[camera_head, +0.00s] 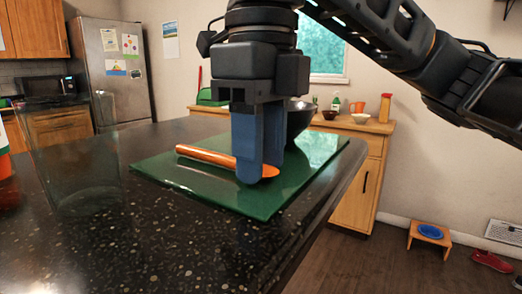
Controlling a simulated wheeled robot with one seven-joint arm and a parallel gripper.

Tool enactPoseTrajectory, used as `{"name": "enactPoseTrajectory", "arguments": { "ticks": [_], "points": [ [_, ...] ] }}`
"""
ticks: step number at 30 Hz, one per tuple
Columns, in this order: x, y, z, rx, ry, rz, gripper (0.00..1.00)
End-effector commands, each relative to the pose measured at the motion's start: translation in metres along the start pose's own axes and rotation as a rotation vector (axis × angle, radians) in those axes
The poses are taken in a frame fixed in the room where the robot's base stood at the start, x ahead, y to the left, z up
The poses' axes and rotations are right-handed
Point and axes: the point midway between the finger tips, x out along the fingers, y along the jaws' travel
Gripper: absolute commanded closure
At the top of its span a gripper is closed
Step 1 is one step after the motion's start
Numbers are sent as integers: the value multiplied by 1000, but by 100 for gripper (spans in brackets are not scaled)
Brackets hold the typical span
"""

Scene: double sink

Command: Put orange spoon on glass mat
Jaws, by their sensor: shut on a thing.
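The orange spoon (206,157) has a long shiny handle pointing left and a flat orange end at the right. It is at or just above the green glass mat (222,194); I cannot tell whether it touches it. My gripper (257,178) points straight down over the mat, with its two blue fingers shut on the spoon near its right end. The fingers hide part of the spoon. The mat lies flat on the dark speckled counter, near its right edge.
A dark bowl (299,118) stands behind my gripper, partly hidden by it. A clear glass vessel (85,178) stands on the counter at the left. The counter's front left (170,250) is clear. A wooden cabinet with bowls and bottles stands behind.

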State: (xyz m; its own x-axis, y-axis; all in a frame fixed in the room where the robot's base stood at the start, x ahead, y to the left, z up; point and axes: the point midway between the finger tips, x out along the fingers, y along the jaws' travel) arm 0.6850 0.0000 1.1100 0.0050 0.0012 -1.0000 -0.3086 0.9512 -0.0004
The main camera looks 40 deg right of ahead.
Motion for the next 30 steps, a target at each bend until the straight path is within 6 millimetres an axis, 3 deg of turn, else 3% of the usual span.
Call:
{"name": "enactPoseTrajectory", "arguments": {
  "ticks": [8,9,16,26,30],
  "points": [
    [3,0,0,-1,1,1,92],
    [2,0,0,-1,0,-1,59],
    [2,0,0,0,0,0,37],
    [-2,0,0,0,-1,-1,37],
    [-22,1,1,-1,-2,0,37]
  ]
}}
